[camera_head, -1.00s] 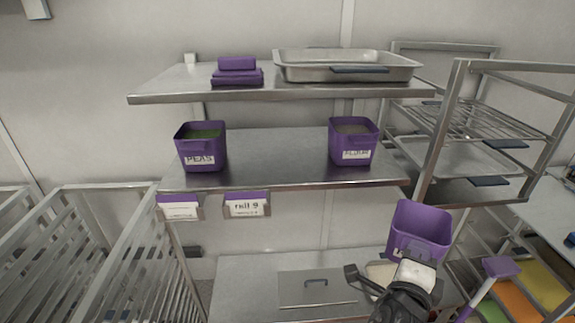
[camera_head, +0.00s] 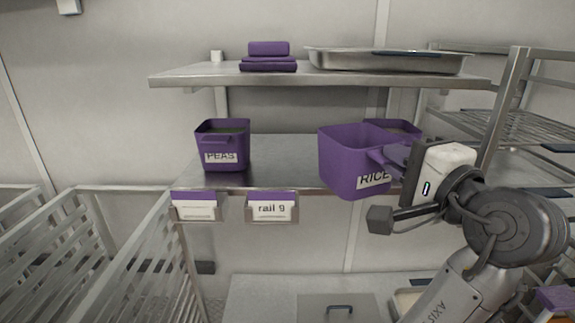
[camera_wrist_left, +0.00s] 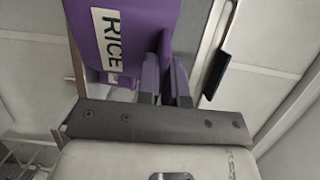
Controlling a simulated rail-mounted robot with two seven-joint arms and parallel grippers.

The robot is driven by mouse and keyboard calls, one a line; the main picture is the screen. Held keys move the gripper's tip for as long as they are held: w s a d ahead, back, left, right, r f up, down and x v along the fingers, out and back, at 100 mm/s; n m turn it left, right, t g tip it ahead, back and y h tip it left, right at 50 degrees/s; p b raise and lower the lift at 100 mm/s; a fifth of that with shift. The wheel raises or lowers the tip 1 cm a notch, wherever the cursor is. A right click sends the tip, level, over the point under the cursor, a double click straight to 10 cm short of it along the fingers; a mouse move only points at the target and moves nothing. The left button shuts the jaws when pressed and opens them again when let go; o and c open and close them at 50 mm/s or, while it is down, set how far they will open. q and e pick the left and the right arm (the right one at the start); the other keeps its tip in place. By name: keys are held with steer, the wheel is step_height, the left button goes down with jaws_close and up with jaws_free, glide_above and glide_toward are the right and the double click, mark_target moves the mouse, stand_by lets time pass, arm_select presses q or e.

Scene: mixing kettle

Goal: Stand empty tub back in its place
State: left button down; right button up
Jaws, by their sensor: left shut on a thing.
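The purple tub labelled RICE (camera_head: 347,160) is held up in front of the middle shelf, overlapping its front edge in the head view. My left gripper (camera_head: 388,160) is shut on the tub's handle, at the tub's right side. The tub also shows in the left wrist view (camera_wrist_left: 125,15), with the gripper fingers (camera_wrist_left: 165,85) at its handle. The tub's inside is mostly out of sight. The middle shelf (camera_head: 285,155) has a bare stretch between the PEAS tub (camera_head: 222,155) and the held tub. My right gripper is not in view.
Another purple tub (camera_head: 395,128) stands on the shelf, partly hidden behind the RICE tub. The upper shelf (camera_head: 200,77) holds purple lids (camera_head: 268,65) and a metal pan (camera_head: 390,60). A rack (camera_head: 530,125) stands at right. Label holders (camera_head: 271,208) hang from the shelf front.

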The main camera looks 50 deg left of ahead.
mark_target(338, 127)
arm_select(q)
steer(key=p+x, duration=0.2)
steer(key=x, duration=0.3)
steer(key=p+x, duration=0.2)
steer(key=x, duration=0.4)
steer(key=s+p+x, duration=0.1)
steer(key=p+x, duration=0.1)
steer(key=x, duration=0.4)
steer(key=shift+w+a+r, duration=0.1)
steer(key=shift+a+r, duration=0.2)
steer(key=shift+w+a+f+p, duration=0.15)
steer(key=shift+a+p, duration=0.15)
steer(key=shift+a, duration=0.15)
step_height(338, 127, down, 2)
steer(key=shift+f+p, duration=0.1)
steer(key=shift+p, duration=0.6)
steer(key=shift+f, duration=0.8)
steer(key=c, duration=1.3)
jaws_free()
steer(key=shift+o, duration=0.2)
